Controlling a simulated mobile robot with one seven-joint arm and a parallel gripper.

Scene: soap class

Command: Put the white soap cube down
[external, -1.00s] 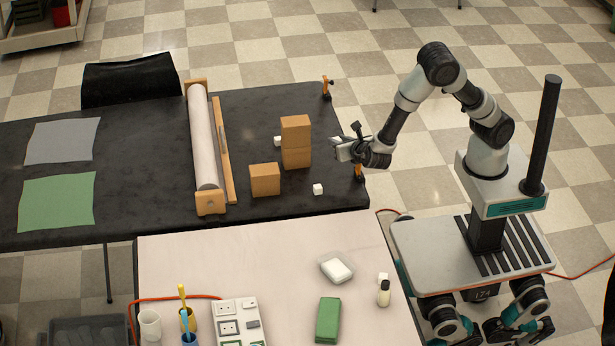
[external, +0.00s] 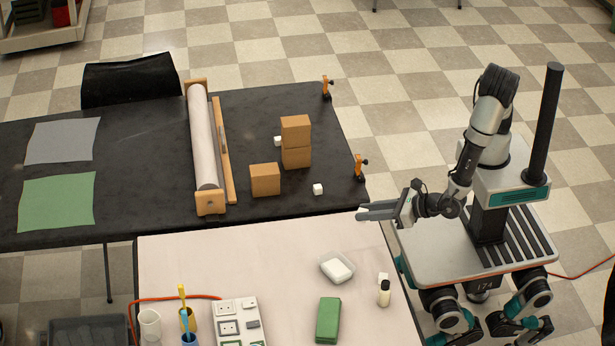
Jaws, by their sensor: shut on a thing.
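My gripper (external: 378,212) is at the end of my lowered arm, just past the near right corner of the black table. Its fingers point left and are shut on the white soap cube, which is too small and covered by the fingers to make out clearly.
The black table (external: 150,150) bears tan blocks (external: 296,140), a roller (external: 203,135) and orange clamps (external: 360,167). The pale table (external: 220,265) holds a clear dish with a white bar (external: 337,268), a green block (external: 328,320) and a bottle (external: 384,293). Its back middle is clear.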

